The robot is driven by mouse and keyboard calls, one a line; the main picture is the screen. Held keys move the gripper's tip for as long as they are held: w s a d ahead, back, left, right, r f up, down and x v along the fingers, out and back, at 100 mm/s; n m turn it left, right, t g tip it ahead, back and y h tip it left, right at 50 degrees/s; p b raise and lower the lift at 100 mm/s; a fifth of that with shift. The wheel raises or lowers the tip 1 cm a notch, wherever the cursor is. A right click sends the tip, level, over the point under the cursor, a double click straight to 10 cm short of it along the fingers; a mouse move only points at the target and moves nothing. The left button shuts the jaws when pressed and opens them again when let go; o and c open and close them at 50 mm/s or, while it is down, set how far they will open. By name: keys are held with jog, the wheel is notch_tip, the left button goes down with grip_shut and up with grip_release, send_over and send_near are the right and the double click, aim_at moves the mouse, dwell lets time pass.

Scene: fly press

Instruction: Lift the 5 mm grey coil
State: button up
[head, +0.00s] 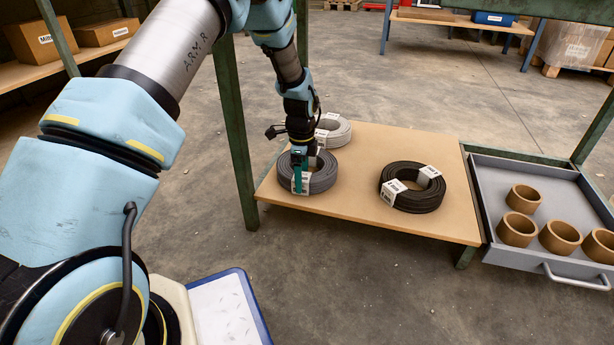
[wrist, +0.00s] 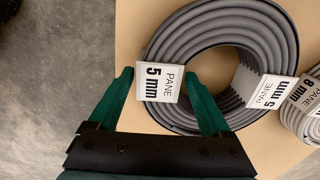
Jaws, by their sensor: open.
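The grey coil labelled PANE 5 mm (wrist: 225,30) lies flat on the board, with white tags on its ring; it also shows in the head view (head: 325,176). My gripper (wrist: 157,76) is open at the coil's left side, pointing down at it. One 5 mm tag (wrist: 159,84) shows between the two green fingers. The left finger is over the board outside the ring; the right finger overlaps the ring. I cannot tell how far the fingers are above or beside the coil. In the head view my gripper (head: 300,168) hides part of the ring.
A lighter grey coil (head: 336,131) lies just behind, tagged 8 mm in the wrist view (wrist: 306,92). A black coil (head: 428,197) lies to the right on the board (head: 350,222). A grey drawer (head: 483,188) with several brown rings stands further right. A green post (head: 236,140) stands left.

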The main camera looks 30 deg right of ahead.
jog(key=shift+f, duration=0.15)
grip_shut()
dwell(0.6)
dwell(0.7)
